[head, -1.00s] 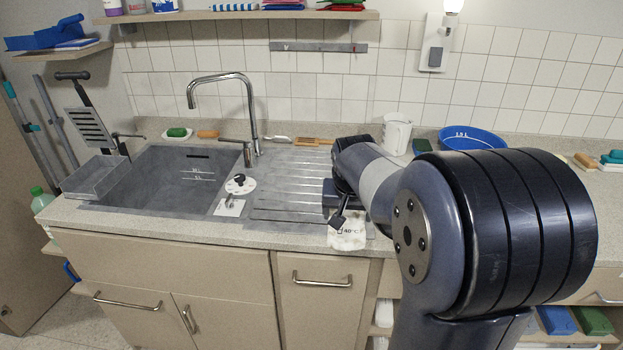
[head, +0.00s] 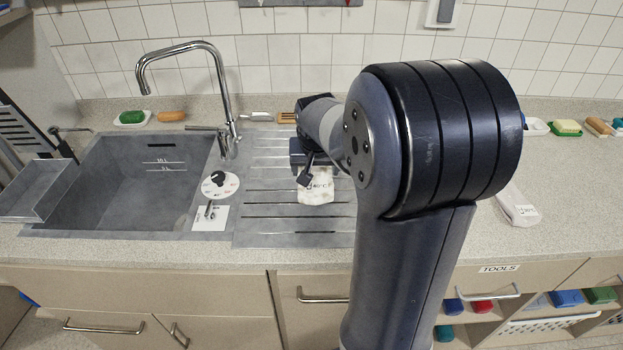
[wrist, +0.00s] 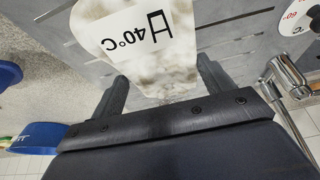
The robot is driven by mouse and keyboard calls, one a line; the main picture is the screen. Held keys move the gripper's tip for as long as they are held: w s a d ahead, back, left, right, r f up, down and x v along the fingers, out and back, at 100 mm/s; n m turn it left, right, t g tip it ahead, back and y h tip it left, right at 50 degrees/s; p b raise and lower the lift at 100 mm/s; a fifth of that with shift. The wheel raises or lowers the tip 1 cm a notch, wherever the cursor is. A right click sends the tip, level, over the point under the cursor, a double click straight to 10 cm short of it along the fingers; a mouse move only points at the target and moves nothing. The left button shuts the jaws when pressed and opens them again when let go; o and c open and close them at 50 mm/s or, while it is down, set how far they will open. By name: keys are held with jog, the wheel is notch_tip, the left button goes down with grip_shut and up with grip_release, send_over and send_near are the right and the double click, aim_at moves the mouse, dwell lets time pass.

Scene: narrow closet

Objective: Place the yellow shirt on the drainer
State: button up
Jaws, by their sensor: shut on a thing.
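A pale, cream-white folded cloth (head: 316,188) with a printed 40°C mark is at my gripper (head: 308,170); it looks whitish rather than clearly yellow. In the wrist view the cloth (wrist: 140,35) runs between the two fingers of my gripper (wrist: 163,80), which is shut on it. The drainer (head: 265,222) is the grey ribbed panel right of the sink, and the cloth is over its right part. I cannot tell whether the cloth touches it. My arm hides the drainer's right edge.
The sink basin (head: 130,185) lies left of the drainer, with a tall tap (head: 222,95) behind. A round dial (head: 220,184) sits between them. Another pale labelled cloth (head: 517,207) lies on the counter at right. A blue bowl (wrist: 35,138) shows in the wrist view.

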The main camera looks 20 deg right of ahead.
aim_at(316, 176)
jog(key=shift+f, duration=3.15)
jog(key=shift+f, duration=0.1)
jog(key=o, duration=1.3)
jog(key=shift+c, duration=0.2)
jog(key=shift+s+r, duration=0.1)
jog(key=shift+r, duration=0.45)
jog(key=v, duration=1.1)
jog(key=shift+s, duration=0.2)
